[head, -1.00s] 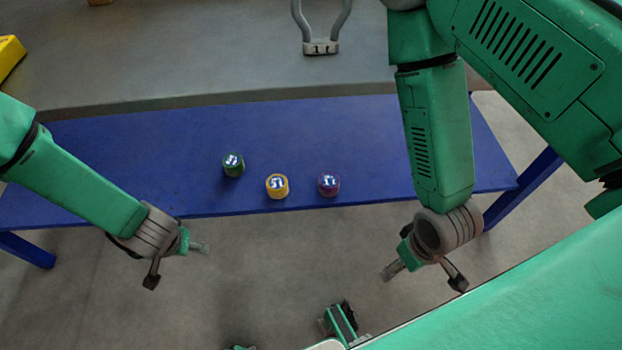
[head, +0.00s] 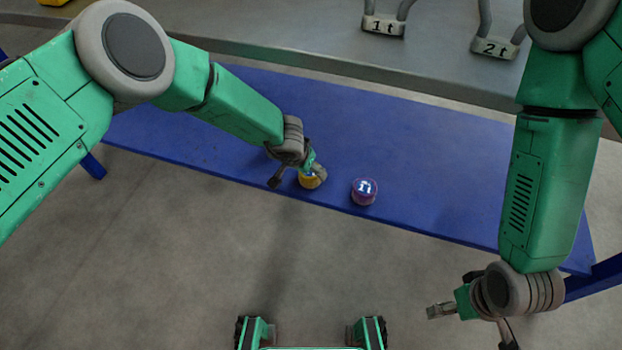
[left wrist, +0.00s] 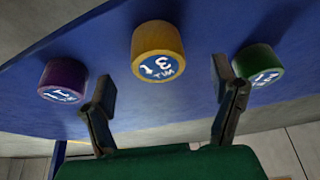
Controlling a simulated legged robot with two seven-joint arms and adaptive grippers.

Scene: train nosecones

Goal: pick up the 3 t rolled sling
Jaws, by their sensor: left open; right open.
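The yellow rolled sling (head: 308,183) sits near the front edge of the blue table, partly hidden by my left gripper (head: 297,180) in the head view. In the left wrist view this yellow roll (left wrist: 158,45) carries a 3 on its label and lies ahead, between the two fingers. My left gripper (left wrist: 163,80) is open, its fingers apart on either side, not closed on the roll. My right gripper (head: 474,327) is open and empty, low at the right, away from the rolls.
A purple roll (head: 364,191) stands right of the yellow one on the blue table (head: 440,150). A green roll (left wrist: 258,66) shows in the left wrist view. Grey shackles marked 1 t (head: 383,26) and 2 t (head: 495,46) lie on the grey surface behind.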

